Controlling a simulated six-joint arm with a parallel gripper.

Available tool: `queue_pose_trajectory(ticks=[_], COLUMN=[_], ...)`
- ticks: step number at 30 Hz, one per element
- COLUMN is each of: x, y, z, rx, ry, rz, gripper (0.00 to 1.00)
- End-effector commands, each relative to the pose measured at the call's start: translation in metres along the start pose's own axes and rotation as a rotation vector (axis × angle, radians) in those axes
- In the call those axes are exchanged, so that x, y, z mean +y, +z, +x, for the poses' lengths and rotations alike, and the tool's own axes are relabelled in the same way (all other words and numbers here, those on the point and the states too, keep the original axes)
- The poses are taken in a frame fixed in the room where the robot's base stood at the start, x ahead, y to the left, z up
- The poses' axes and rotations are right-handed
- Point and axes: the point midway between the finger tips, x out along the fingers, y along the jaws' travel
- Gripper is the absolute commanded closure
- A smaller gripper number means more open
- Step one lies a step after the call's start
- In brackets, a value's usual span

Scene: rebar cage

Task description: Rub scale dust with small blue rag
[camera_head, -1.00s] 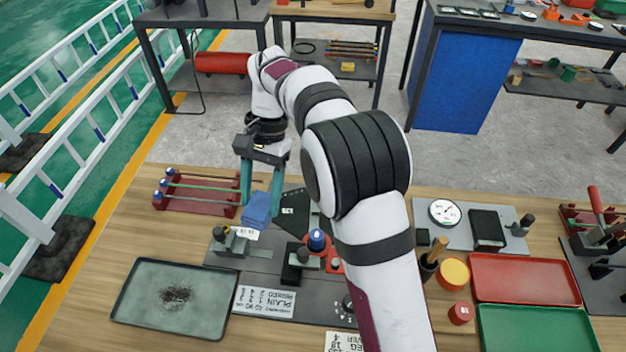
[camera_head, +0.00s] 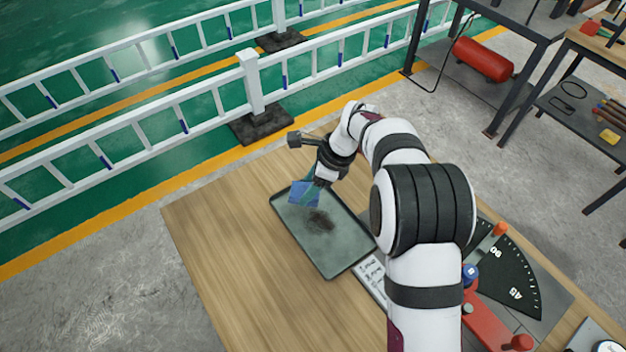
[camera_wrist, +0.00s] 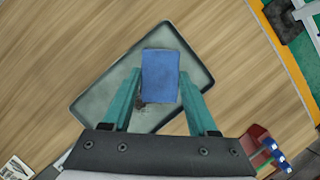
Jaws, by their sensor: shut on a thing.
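The small blue rag (camera_head: 304,194) is held between the teal fingers of my gripper (camera_head: 315,183). The rag also shows in the wrist view (camera_wrist: 160,76), squared between the fingertips of my gripper (camera_wrist: 160,88). My gripper is over the far end of the grey tray (camera_head: 345,255) in the head view; whether the rag touches the tray cannot be told. The dark scale dust (camera_head: 319,222) lies in the tray just nearer the camera than the rag. In the wrist view the dust (camera_wrist: 140,102) is mostly hidden by the rag and left finger.
The wooden bench (camera_head: 235,255) is bare to the left of the tray. A printed card (camera_head: 372,277) lies right of the tray. A bending plate with an angle scale (camera_head: 505,275) and a red bar is farther right. A white railing (camera_head: 250,85) stands beyond the bench.

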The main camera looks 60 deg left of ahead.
Motion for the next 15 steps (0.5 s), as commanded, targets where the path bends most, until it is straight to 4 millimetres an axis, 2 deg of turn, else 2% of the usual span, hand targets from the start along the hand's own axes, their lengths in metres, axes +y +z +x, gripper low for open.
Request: queue_pose_trajectory(ticks=[15], x=[0.0], y=[-0.018], z=[0.043], rx=[0.0], ry=[0.001], rz=[0.0], gripper=[0.86])
